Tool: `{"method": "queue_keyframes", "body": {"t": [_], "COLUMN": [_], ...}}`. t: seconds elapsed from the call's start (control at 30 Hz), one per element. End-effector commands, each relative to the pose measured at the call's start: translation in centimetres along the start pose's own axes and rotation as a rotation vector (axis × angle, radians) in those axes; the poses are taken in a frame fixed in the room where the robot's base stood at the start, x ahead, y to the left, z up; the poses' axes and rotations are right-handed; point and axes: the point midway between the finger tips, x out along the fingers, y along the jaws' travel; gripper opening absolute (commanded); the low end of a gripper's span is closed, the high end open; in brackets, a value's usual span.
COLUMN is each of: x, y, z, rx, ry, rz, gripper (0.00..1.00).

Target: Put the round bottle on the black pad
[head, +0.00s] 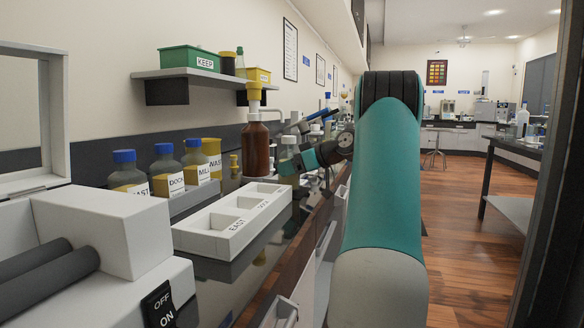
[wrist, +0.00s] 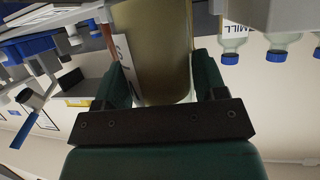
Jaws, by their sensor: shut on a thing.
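My gripper (wrist: 162,88) is shut around a round bottle (wrist: 166,45) of yellowish liquid in the wrist view, one finger on each side. A white label with dark print shows at the bottle's left side. In the head view my gripper (head: 296,164) is at the bench, left of my teal arm. I cannot make out the black pad in either view.
A white compartment tray (head: 232,246) marked EAST and DOCK lies in front of my gripper. A grey-white machine (head: 100,235) fills the front left. A shelf (head: 190,73) holds a green KEEP bin.

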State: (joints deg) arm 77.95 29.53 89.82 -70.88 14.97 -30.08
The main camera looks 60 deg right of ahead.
Motion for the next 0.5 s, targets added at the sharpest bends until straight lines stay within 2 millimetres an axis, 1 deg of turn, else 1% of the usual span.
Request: {"method": "queue_keyframes", "body": {"t": [0.37, 0.4, 0.5], "x": [0.25, 0.20, 0.20], "y": [-0.01, -0.01, -0.01], "z": [0.57, 0.45, 0.45], "rx": [-0.001, -0.002, -0.001], "ry": [0.001, 0.001, 0.001], "rz": [0.000, 0.000, 0.000], "gripper": [0.30, 0.74, 0.95]}}
